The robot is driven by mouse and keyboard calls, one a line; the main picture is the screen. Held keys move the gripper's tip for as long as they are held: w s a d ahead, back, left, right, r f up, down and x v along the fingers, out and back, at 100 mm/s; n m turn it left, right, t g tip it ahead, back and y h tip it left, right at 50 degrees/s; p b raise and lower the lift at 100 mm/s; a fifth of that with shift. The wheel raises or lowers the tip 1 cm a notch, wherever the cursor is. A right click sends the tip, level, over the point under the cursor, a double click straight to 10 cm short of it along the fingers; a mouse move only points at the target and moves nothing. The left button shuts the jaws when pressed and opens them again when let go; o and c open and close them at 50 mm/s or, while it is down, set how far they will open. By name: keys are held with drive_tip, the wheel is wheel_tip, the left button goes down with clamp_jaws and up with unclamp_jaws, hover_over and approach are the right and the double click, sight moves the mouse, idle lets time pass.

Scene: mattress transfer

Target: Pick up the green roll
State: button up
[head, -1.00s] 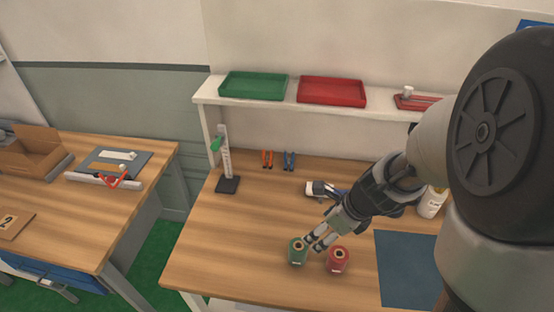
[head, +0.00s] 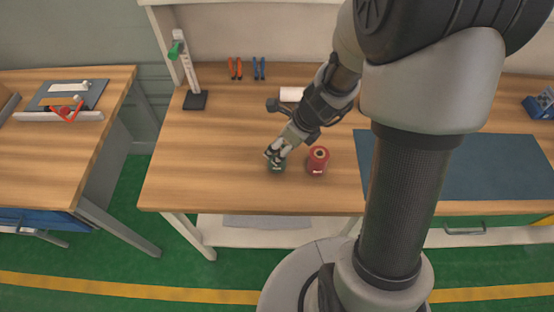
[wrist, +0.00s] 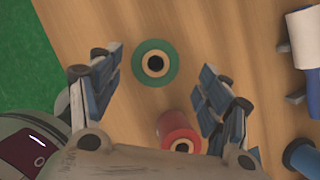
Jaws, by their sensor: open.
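The green roll (head: 277,167) stands upright on the wooden workbench near its front edge. In the head view my gripper (head: 274,154) is right over it and hides part of it. In the wrist view the green roll (wrist: 154,62) shows from its end, with a dark hole in the middle, between and slightly beyond the open fingertips (wrist: 155,75). My gripper is open and empty. I cannot tell its exact height above the roll.
A red roll (head: 318,160) stands close to the right of the green one; it also shows in the wrist view (wrist: 178,132) near the right finger. A blue mat (head: 460,168) lies to the right. A white roll (head: 291,94) lies behind. The bench left of the green roll is clear.

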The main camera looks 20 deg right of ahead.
sight(278, 150)
drive_tip(key=b+x, duration=0.1)
drive_tip(key=x, duration=0.1)
drive_tip(key=b+x, duration=0.2)
drive_tip(key=x, duration=0.1)
drive_tip(key=shift+s+a, duration=0.1)
drive_tip(key=shift+a, duration=0.15)
drive_tip(key=shift+r, duration=0.1)
drive_tip(key=shift+c, duration=0.5)
drive_tip(key=c, duration=1.2)
